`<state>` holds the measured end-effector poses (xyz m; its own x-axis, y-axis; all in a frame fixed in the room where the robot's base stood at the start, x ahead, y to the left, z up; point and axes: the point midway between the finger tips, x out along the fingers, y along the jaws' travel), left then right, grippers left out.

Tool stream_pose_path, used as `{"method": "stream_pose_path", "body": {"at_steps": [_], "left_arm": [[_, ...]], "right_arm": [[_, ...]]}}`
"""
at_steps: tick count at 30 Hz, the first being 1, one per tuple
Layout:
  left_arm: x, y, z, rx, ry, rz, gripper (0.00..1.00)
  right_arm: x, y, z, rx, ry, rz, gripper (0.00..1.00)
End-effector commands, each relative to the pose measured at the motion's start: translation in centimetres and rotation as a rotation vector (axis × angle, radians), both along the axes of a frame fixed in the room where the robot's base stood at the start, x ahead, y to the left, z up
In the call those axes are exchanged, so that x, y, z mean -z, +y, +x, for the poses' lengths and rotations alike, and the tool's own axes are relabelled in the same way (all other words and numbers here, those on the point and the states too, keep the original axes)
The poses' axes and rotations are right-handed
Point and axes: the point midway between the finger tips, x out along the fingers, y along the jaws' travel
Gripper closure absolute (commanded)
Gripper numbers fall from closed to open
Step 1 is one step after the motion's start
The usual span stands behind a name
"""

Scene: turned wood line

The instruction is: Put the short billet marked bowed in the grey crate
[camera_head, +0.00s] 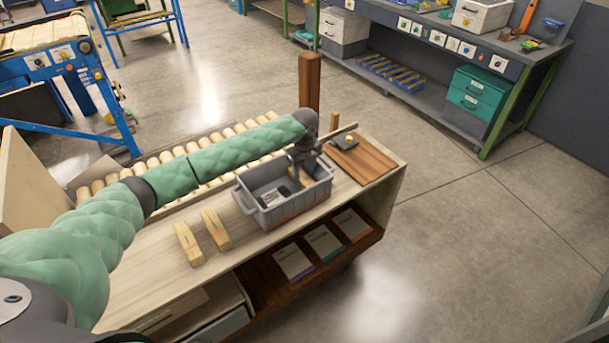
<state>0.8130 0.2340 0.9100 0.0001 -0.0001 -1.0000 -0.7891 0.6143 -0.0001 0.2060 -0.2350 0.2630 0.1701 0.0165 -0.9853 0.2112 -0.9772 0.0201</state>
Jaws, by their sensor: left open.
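The grey crate (284,211) stands on the wooden bench top, right of its middle. My left gripper (300,174) reaches over the crate from above, open, with its fingers at or inside the crate's opening. A small pale, yellowish piece (283,190) shows inside the crate, apart from or beside the fingers; I cannot tell which. Two short pale billets lie on the bench left of the crate: one nearer the left (188,244), one closer to the crate (215,230). Their reddish marks are too small to read. My right gripper is not in view.
Wooden rollers (153,161) run along the bench's back edge. A brown board (362,158) with a dark tool (345,140) lies right of the crate. A reddish post (309,82) stands behind. A lower shelf (262,290) holds several labelled panels. Bench top around the billets is clear.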

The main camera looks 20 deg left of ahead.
Motion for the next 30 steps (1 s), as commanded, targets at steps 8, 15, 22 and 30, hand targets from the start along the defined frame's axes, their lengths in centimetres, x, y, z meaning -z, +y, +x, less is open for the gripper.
{"method": "stream_pose_path", "body": {"at_steps": [8,15,22,30], "left_arm": [[-5.1,0.0,0.0,0.002,-0.004,0.0,0.53],[-8.9,0.0,0.0,0.002,-0.002,0.0,0.53],[-10.6,0.0,0.0,0.001,-0.001,0.001,0.53],[-10.8,0.0,0.0,0.001,0.0,0.0,0.53]], "right_arm": [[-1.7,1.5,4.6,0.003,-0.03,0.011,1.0],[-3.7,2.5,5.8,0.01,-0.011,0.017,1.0],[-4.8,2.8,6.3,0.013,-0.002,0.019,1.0],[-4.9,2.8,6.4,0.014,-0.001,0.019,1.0]]}}
